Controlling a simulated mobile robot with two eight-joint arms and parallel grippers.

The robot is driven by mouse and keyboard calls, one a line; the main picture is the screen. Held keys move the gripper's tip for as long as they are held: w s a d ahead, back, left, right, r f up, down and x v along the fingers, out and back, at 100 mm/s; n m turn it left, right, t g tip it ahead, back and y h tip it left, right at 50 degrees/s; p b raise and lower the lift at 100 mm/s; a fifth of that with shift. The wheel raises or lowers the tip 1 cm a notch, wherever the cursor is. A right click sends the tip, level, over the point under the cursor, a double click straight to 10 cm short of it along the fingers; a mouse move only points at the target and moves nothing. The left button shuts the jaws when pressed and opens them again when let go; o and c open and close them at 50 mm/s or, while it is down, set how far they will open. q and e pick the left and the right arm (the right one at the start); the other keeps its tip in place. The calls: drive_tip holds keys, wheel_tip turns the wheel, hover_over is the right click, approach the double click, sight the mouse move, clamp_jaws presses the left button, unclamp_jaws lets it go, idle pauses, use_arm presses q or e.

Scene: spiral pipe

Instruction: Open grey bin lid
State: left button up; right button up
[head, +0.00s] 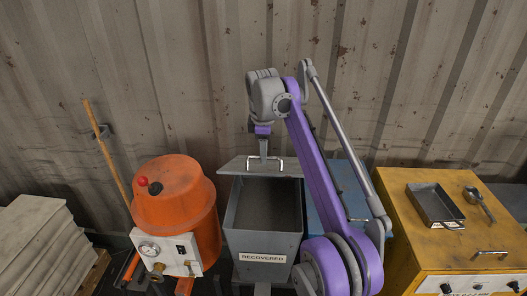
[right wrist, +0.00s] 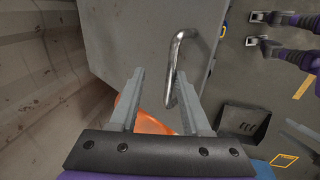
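The grey bin (head: 263,245), labelled RECOVERED, stands in the middle of the head view with its inside showing. Its grey lid (head: 235,167) is raised at the back edge of the opening. The lid's metal handle (head: 281,164) is at the tip of my right gripper (head: 264,156). In the right wrist view, the lid (right wrist: 140,35) fills the upper middle. The handle (right wrist: 173,60) reaches between the fingertips, close to the right-hand finger. My right gripper (right wrist: 160,75) is open, with a clear gap between the fingers. My left gripper is not seen in the head view.
An orange tank (head: 178,200) with a gauge stands close left of the bin. A yellow cabinet (head: 400,235) with a dark tray (head: 434,205) and a ladle (head: 478,203) is at the right. A corrugated wall (head: 180,80) stands behind. Grey slabs (head: 35,245) are stacked far left.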

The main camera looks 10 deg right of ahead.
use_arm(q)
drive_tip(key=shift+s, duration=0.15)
use_arm(e)
drive_tip(key=shift+s+r, duration=0.1)
drive_tip(key=shift+s, duration=0.1)
drive_tip(key=shift+a, duration=0.1)
